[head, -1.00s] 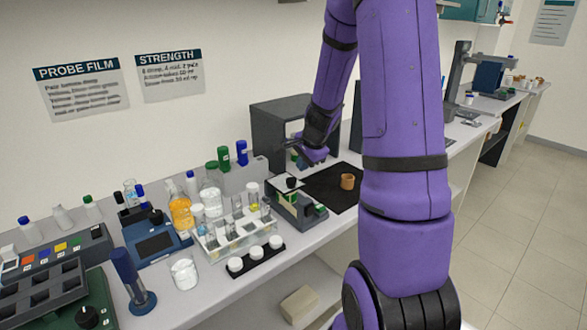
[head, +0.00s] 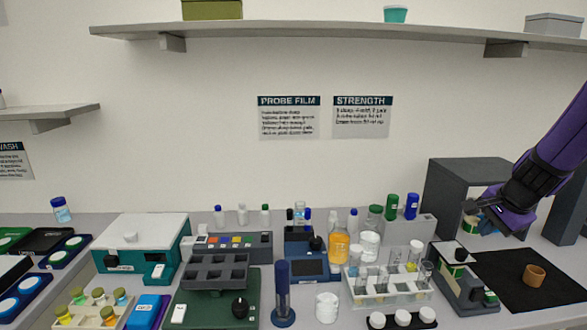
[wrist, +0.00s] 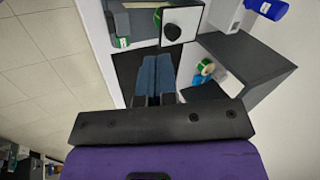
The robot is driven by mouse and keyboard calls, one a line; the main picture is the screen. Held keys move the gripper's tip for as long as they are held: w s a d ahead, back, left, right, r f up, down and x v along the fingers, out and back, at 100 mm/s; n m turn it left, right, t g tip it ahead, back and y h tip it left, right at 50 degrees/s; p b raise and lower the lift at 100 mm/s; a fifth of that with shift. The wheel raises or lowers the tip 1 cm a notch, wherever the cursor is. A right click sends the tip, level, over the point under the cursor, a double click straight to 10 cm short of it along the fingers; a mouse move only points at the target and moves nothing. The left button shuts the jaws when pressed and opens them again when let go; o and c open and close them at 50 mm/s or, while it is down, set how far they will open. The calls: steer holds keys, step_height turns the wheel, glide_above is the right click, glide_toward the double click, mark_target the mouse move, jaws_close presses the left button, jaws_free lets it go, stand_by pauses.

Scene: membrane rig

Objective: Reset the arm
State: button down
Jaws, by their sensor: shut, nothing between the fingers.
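My purple arm comes in from the right edge of the head view. My gripper (head: 474,208) hangs above the bench in front of the dark grey open box (head: 440,196), apart from the bench. In the wrist view, the two blue-grey fingers of my gripper (wrist: 156,98) lie close together, shut, with nothing between them. The small device with a black knob (head: 462,276) stands below and to the left of the gripper; its white top with the knob (wrist: 182,24) also shows in the wrist view.
A clear rack of tubes (head: 385,292) and several bottles crowd the middle of the bench. A green-and-white box (head: 140,250) stands at the left. A shelf (head: 330,30) runs above.

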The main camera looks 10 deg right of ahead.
steer(key=s+a+r+n, duration=0.3)
steer(key=a+r+n, duration=0.1)
steer(key=a+r, duration=0.15)
steer(key=s+a+r+n, duration=0.3)
steer(key=a+r+n, duration=0.1)
steer(key=a, duration=0.3)
steer(key=s+a+r+n, duration=0.2)
steer(key=s+a+n, duration=0.1)
steer(key=s, duration=0.3)
steer(key=s+a+r+n, duration=0.3)
steer(key=s+a+n, duration=0.1)
steer(key=s, duration=0.3)
steer(key=shift+r+n, duration=0.25)
steer(key=shift+n, duration=0.15)
